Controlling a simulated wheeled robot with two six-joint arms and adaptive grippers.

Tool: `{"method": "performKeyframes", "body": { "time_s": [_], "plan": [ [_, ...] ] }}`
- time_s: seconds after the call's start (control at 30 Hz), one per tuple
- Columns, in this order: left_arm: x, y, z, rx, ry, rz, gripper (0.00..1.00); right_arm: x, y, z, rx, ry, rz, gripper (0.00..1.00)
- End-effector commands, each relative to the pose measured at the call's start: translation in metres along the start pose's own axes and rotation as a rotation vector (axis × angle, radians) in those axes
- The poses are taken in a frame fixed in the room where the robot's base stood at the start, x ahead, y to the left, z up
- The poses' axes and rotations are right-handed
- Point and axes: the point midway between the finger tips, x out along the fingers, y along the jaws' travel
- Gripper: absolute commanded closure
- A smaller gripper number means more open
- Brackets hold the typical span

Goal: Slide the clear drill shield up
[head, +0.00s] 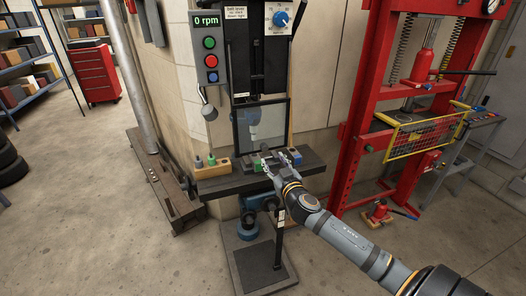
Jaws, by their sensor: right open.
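The clear drill shield (264,122) is a see-through pane in a dark frame. It hangs upright in front of the drill press, low, with its bottom edge close above the drill table (237,183). A blurred blue-grey part shows through the pane. My right gripper (262,160) is open and empty. Its fingers are in front of the shield's lower edge, over the drill table. I cannot tell whether they touch the frame. My left gripper is not in view.
A control box (209,55) reads 0 rpm, with green, red and blue buttons. A wooden block (211,168) with bits sits left on the table. A red press frame (356,125) with a yellow-edged guard stands right. Open floor (110,225) lies left.

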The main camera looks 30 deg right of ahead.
Motion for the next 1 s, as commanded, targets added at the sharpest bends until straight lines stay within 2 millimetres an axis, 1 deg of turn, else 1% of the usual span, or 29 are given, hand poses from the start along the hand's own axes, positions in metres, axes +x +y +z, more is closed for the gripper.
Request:
{"method": "performKeyframes", "body": {
  "time_s": [0.03,0.1,0.2,0.3,0.4,0.5,0.73,0.77,1.0],
  "plan": [
    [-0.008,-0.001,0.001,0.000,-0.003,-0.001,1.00,0.013,0.002,-0.005,0.009,0.000,0.006,0.52],
    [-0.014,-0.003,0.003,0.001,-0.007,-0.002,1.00,0.029,0.001,-0.005,0.010,0.001,0.003,0.52],
    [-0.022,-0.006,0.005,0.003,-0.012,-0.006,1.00,0.049,0.001,-0.005,0.006,0.000,0.003,0.52],
    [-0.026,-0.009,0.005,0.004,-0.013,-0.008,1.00,0.064,0.001,-0.003,0.002,0.000,0.002,0.52],
    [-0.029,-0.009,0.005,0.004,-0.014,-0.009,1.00,0.073,0.001,-0.002,0.002,0.000,0.000,0.52],
    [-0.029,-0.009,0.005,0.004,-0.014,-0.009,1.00,0.077,0.000,-0.001,0.000,-0.001,0.000,0.52],
    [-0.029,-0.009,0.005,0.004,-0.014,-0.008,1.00,0.078,0.000,0.000,-0.001,-0.001,-0.001,0.52],
    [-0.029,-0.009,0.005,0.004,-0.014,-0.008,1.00,0.078,0.000,0.000,-0.001,-0.001,-0.001,0.53],
    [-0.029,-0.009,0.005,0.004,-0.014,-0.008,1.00,0.078,0.000,0.000,0.000,-0.001,-0.001,0.85]
  ]
}}
